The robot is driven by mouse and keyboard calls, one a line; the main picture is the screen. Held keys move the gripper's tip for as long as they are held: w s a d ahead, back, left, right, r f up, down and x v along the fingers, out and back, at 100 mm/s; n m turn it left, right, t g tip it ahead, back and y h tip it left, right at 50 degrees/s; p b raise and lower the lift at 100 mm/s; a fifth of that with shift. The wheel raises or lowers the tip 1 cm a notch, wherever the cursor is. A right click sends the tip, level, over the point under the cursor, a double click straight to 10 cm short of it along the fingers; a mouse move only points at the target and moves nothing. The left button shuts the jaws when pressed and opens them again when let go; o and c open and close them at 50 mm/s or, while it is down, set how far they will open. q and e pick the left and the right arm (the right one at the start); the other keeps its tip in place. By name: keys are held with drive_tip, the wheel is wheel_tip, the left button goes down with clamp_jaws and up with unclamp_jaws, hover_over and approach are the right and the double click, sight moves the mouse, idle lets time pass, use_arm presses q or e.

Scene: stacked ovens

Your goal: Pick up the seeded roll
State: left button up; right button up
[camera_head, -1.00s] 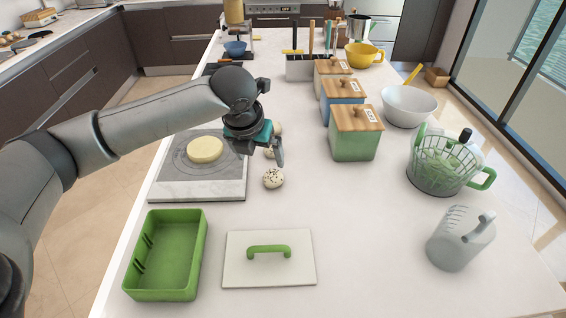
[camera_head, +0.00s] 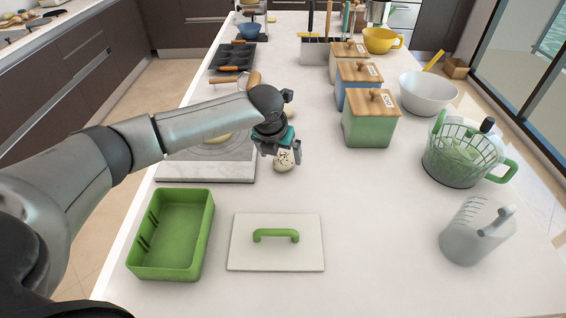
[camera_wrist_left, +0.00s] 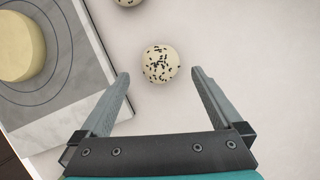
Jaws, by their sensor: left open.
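The seeded roll (camera_head: 284,160) is a small pale ball with black seeds on the white counter. In the left wrist view the seeded roll (camera_wrist_left: 160,64) sits centred just beyond the fingertips, on the line between them. My left gripper (camera_head: 280,156) is over the roll in the head view, and its fingers partly cover it. The left wrist view shows the gripper (camera_wrist_left: 160,76) open, with one finger on each side and a gap to the roll. A second seeded roll (camera_wrist_left: 128,2) is cut off at the top of that view. My right gripper is not in view.
A marble board (camera_head: 205,172) with a dough round (camera_wrist_left: 18,46) lies beside the roll. A green tray (camera_head: 207,235) and a white lid (camera_head: 275,258) with green handle are in front. Wooden-lidded boxes (camera_head: 370,130) stand at right. Counter right of the roll is clear.

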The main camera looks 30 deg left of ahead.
sight(282, 158)
use_arm(q)
drive_tip(key=b+x, duration=0.1)
drive_tip(key=x, duration=0.3)
drive_tip(key=shift+w, duration=0.1)
drive_tip(key=shift+r, duration=0.1)
drive_tip(key=c, duration=1.4)
drive_tip(key=shift+r, duration=0.1)
